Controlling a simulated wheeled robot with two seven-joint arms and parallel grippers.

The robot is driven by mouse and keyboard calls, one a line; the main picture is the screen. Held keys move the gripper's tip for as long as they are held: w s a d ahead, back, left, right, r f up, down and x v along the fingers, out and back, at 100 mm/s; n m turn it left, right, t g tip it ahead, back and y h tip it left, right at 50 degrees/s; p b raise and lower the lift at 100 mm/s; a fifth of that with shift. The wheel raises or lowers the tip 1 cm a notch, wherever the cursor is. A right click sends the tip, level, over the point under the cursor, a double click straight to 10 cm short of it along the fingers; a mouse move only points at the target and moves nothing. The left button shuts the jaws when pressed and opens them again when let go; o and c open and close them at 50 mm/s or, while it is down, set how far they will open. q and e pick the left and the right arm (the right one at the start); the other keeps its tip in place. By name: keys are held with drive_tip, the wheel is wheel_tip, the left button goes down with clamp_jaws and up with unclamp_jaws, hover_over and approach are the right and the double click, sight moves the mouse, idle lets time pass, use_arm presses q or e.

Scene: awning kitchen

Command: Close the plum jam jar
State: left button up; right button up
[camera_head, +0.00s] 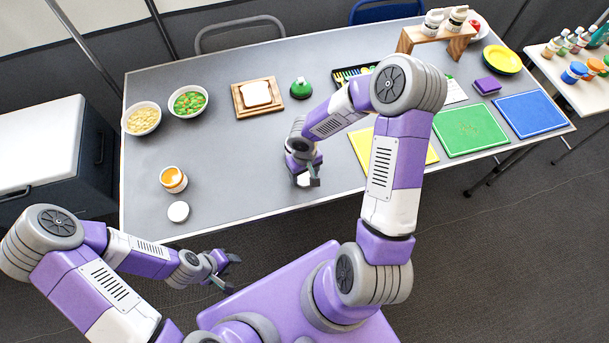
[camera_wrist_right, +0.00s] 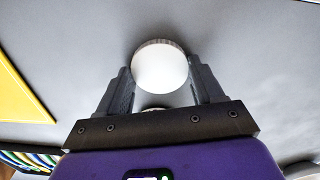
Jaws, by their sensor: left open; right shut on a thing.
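My right gripper (camera_head: 309,181) is low over the middle of the table near its front edge. In the right wrist view, its fingers (camera_wrist_right: 160,85) are shut on a round white lid (camera_wrist_right: 160,66) with a ridged rim. A small pale rounded edge shows behind the lid near the gripper body; I cannot tell whether it is a jar. No plum-coloured jam is visible. An open jar with orange contents (camera_head: 173,179) stands at the table's left, with a loose white lid (camera_head: 179,212) lying in front of it. My left gripper (camera_head: 226,268) is open and empty, off the table's front edge.
Two food bowls (camera_head: 142,118) (camera_head: 188,101), a bread board (camera_head: 241,105) and a green item (camera_head: 301,87) stand toward the back. Yellow (camera_head: 362,146), green (camera_head: 470,130) and blue (camera_head: 531,114) boards lie right. The table's front left is mostly clear.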

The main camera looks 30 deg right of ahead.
sight(304, 176)
wheel_tip(304, 176, up, 10)
drive_tip(key=p, duration=0.3)
drive_tip(key=shift+p, duration=0.3)
drive_tip(key=w+a+r, duration=0.1)
drive_tip(key=w+a, duration=0.1)
drive_tip(key=a, duration=0.3)
drive_tip(key=shift+w+a, duration=0.2)
